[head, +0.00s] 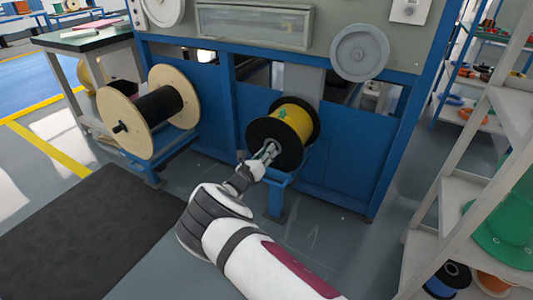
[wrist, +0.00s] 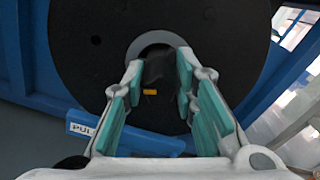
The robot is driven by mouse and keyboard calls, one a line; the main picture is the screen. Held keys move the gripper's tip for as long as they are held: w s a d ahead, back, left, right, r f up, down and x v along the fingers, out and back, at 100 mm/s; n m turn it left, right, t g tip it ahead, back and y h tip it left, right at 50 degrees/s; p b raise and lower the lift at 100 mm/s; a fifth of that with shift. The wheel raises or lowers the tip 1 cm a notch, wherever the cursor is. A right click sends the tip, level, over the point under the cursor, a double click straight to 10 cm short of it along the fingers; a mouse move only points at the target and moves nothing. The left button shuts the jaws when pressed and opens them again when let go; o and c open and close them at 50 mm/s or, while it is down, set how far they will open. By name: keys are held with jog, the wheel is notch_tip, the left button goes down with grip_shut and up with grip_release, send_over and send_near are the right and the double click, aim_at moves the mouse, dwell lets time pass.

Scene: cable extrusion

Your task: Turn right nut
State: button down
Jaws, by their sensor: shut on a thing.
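The right spool (head: 262,138) has black flanges and yellow cable and sits on the blue machine's stand. In the wrist view its black flange (wrist: 85,60) fills the background, with a grey ring at the hub. A dark nut (wrist: 160,68) with a small orange mark sits at that hub, between the fingertips. My gripper (head: 268,150) reaches the hub from the front. In the wrist view its teal-padded fingers (wrist: 158,85) straddle the nut and are shut on it. In the head view the fingers hide the nut.
A second spool (head: 115,122) with wooden flanges and dark cable stands to the left. A blue lever marked "PUL" (wrist: 110,137) lies just below my fingers. Shelves (head: 462,195) stand close on the right. A dark mat (head: 90,235) lies on the open floor at left.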

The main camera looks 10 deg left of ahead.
jog(key=n, duration=0.5)
jog(key=shift+f+n, duration=0.1)
jog(key=shift+n, duration=0.2)
jog(key=n, duration=0.5)
jog(key=shift+a+f, duration=0.1)
jog(key=n, duration=0.5)
jog(key=shift+f+n, duration=0.1)
jog(key=shift+n, duration=0.3)
jog(key=n, duration=0.5)
jog(key=shift+f, duration=0.1)
jog(key=c, duration=1.3)
grip_release()
jog(key=v, duration=1.2)
